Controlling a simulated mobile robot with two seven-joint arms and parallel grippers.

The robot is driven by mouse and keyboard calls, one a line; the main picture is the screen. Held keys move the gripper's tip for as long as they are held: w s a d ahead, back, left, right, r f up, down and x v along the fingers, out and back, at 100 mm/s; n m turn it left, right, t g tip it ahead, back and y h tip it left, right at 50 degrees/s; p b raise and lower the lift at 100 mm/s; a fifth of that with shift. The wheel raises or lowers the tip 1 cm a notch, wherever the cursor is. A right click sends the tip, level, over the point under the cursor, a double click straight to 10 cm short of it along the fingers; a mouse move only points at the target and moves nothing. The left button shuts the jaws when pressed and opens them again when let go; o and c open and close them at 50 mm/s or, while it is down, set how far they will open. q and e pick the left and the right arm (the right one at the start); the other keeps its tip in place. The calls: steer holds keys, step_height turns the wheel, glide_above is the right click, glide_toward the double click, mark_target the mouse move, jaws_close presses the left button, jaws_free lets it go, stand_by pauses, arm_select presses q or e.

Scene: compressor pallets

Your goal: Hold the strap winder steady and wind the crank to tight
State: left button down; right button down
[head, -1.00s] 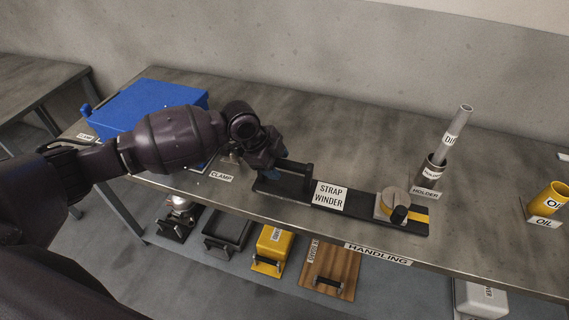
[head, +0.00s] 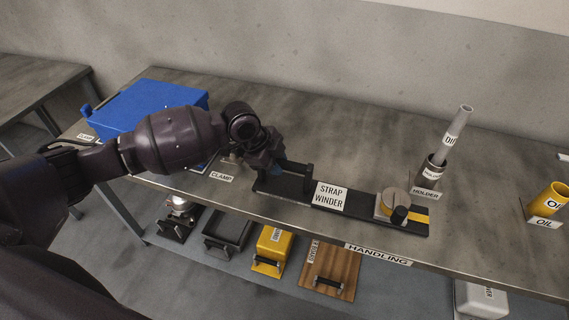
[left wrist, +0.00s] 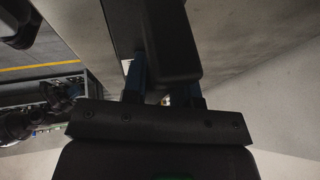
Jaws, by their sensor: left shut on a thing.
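The strap winder (head: 362,215) is a long black base with a white label, lying along the front of the table. A black handle (head: 292,169) stands at its left end. A round tan crank disc (head: 391,203) with a black knob (head: 400,214) and a yellow strip beside it is at the right end. My left gripper (head: 277,166) is shut on the handle. In the left wrist view, the blue fingers (left wrist: 160,80) are on either side of a dark bar, the handle (left wrist: 172,42). My right gripper is not in view, and nothing touches the crank.
A blue box (head: 150,100) is at the back left. A holder (head: 432,172) with a grey tube and a yellow oil cup (head: 552,197) are on the right. Several bins and blocks sit on the lower shelf. The table behind the winder is clear.

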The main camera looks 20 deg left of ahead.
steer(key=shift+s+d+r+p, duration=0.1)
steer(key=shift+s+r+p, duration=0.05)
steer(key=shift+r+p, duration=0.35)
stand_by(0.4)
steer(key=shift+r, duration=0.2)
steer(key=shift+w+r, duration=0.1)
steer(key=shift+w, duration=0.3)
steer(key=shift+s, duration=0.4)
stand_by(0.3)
